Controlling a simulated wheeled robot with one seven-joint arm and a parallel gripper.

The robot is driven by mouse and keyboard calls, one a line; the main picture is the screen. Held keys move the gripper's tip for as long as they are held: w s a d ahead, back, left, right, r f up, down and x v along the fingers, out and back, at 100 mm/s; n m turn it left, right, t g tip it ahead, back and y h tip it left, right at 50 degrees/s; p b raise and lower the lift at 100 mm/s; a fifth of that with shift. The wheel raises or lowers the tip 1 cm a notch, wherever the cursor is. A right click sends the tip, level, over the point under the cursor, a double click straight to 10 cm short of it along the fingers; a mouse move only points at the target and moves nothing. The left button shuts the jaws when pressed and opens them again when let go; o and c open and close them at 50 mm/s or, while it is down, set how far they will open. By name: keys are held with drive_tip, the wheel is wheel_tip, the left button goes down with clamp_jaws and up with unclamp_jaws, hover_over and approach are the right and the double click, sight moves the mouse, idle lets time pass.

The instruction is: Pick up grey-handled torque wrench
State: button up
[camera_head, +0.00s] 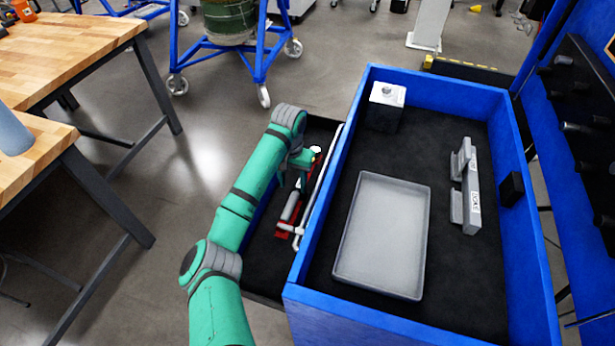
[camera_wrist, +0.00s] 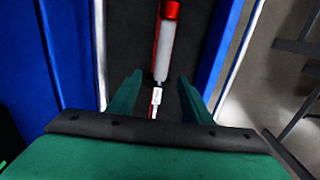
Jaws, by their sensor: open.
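The grey-handled torque wrench lies lengthwise in an open dark-lined drawer (camera_head: 268,262). In the head view its grey handle (camera_head: 291,206) shows, with red parts near both ends. In the wrist view the grey handle (camera_wrist: 164,52) has a red end cap at the top, and a thin shaft with a white label runs down between my fingers. My gripper (camera_head: 292,182) is over the drawer, above the wrench. In the wrist view my gripper (camera_wrist: 158,93) is open, one finger on each side of the shaft. The wrench's lower end is hidden by my gripper.
The blue cart (camera_head: 362,315) beside the drawer carries a grey tray (camera_head: 345,265), a small metal block (camera_head: 386,95) and a grey bracket (camera_head: 473,195). The drawer's raised walls are close on both sides. Wooden workbenches (camera_head: 60,45) stand at left.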

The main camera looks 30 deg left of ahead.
sight(294, 196)
drive_tip(key=shift+w+f, duration=0.2)
drive_tip(key=shift+f, duration=0.05)
wheel_tip(294, 196, down, 4)
drive_tip(key=shift+w+f, duration=0.15)
drive_tip(key=shift+f, duration=0.05)
drive_tip(key=shift+a+f, duration=0.15)
drive_tip(key=shift+f, duration=1.35)
drive_tip(key=shift+a+f, duration=0.1)
drive_tip(key=shift+f, duration=1.35)
drive_tip(key=shift+r, duration=0.1)
clamp_jaws()
